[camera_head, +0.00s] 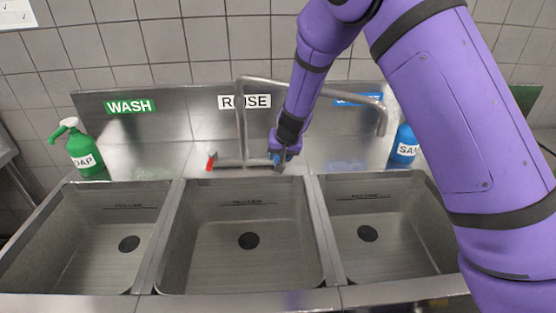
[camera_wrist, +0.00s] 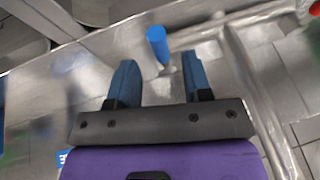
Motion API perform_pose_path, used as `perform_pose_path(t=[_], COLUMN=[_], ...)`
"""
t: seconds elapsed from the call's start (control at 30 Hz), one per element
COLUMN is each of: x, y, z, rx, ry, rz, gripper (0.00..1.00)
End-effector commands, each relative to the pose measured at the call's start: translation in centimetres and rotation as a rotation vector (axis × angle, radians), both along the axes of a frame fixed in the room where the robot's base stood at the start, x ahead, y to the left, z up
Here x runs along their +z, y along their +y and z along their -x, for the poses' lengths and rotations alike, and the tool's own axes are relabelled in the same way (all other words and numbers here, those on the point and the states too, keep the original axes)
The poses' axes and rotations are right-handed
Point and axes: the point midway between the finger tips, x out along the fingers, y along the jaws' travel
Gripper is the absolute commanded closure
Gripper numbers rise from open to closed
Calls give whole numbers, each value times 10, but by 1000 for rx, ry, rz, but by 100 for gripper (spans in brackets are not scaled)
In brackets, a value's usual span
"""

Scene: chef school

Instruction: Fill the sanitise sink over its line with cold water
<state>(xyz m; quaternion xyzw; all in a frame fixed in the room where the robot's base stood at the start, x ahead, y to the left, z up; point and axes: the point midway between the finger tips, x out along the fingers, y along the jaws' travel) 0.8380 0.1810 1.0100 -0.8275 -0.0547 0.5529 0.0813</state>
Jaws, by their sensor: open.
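The sanitise sink (camera_head: 402,226) is the right-hand basin in the head view, its blue label partly hidden by my arm. Its fill line (camera_head: 363,196) and dark drain (camera_head: 367,233) show, and I see no water in it. The tap spout (camera_head: 325,88) reaches right, its outlet above the back of this basin; no stream shows. My gripper (camera_head: 284,156) is open at the tap base. In the wrist view, the blue cold handle (camera_wrist: 157,45) stands just beyond and between the spread fingertips of my gripper (camera_wrist: 159,60). I cannot tell whether they touch.
The red handle (camera_head: 210,162) is left on the tap; it also shows in the wrist view (camera_wrist: 314,8). The wash basin (camera_head: 90,240) and rinse basin (camera_head: 205,240) look empty. A green soap bottle (camera_head: 82,150) stands left, a blue bottle (camera_head: 404,147) right beside my arm.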

Motion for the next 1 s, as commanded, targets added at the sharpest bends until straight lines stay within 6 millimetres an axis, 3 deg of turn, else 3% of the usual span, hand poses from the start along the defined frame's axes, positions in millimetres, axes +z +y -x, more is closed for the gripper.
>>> perform_pose_path(t=[0.2, 0.6, 0.63, 0.8, 0.83, 1.0], x=[-24, -30, -30, -30, -30, -30], y=[5, 6, 6, 6, 6, 6], z=[-10, -13, -13, -13, -13, -14], rx=[-1, 0, 0, 0, 0, 1], ry=[0, 0, 0, 0, 0, 0], rz=[0, 0, 0, 0, 0, -1], gripper=[55, 55, 57, 96, 100, 100])
